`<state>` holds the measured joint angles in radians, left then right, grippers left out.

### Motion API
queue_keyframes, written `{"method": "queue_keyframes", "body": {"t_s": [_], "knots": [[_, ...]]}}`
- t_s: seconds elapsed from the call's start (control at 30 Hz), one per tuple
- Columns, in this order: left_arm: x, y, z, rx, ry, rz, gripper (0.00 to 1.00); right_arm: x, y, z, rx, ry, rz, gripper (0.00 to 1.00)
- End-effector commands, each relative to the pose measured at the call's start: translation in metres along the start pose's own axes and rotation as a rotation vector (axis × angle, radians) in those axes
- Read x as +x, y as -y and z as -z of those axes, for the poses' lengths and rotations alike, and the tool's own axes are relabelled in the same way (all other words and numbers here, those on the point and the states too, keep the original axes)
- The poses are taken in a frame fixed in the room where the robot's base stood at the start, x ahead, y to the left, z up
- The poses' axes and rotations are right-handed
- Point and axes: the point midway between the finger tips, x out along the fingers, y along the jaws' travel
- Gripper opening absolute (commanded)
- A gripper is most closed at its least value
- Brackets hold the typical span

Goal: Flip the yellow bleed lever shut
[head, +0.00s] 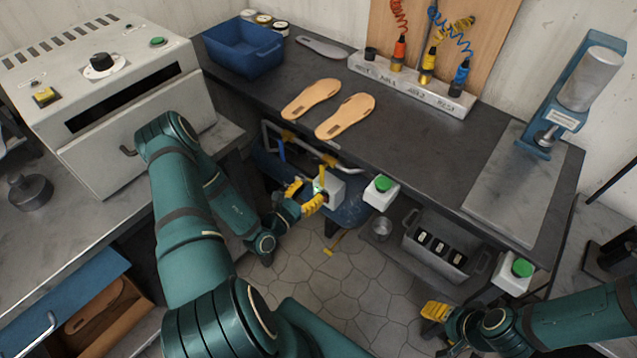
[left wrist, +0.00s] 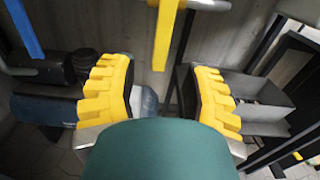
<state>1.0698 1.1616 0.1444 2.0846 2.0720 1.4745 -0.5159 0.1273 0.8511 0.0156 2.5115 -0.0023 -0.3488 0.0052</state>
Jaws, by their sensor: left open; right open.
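In the left wrist view the yellow lever (left wrist: 164,38) hangs in the gap between my left fingers, with space on both sides. My left gripper (head: 304,196) is open around or just in front of it; I cannot tell the depth. It also shows in the left wrist view (left wrist: 163,80). My right gripper (head: 436,312) is open and empty, low at the lower right, away from the lever.
A blue lever (head: 281,149) sits left of the yellow one on a grey pipe. A blue tank (head: 350,213) lies below, with a small yellow part (head: 335,243) under it. A green-button box (head: 381,192) and a grey bin (head: 440,258) are to the right. The bench (head: 420,135) overhangs.

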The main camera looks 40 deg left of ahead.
Motion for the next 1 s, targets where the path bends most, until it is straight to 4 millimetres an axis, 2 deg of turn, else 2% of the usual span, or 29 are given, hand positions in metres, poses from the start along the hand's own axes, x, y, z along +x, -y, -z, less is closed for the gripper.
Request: {"method": "queue_keyframes", "body": {"t_s": [0.1, 0.33, 0.5, 1.0], "knots": [[-0.025, -0.001, 0.000, -0.001, -0.003, -0.003, 0.48, 0.000, 0.000, 0.000, 0.000, 0.000, 0.000, 0.61], [-0.055, -0.001, 0.000, 0.000, -0.002, -0.002, 0.48, 0.000, 0.000, 0.000, 0.000, 0.000, 0.000, 0.61], [-0.062, -0.001, 0.000, 0.001, 0.001, -0.001, 0.48, 0.000, 0.000, 0.000, 0.000, 0.000, 0.000, 0.61], [-0.062, 0.000, 0.000, 0.001, 0.000, -0.001, 0.48, 0.000, 0.000, 0.000, 0.000, 0.000, 0.000, 0.61]]}}
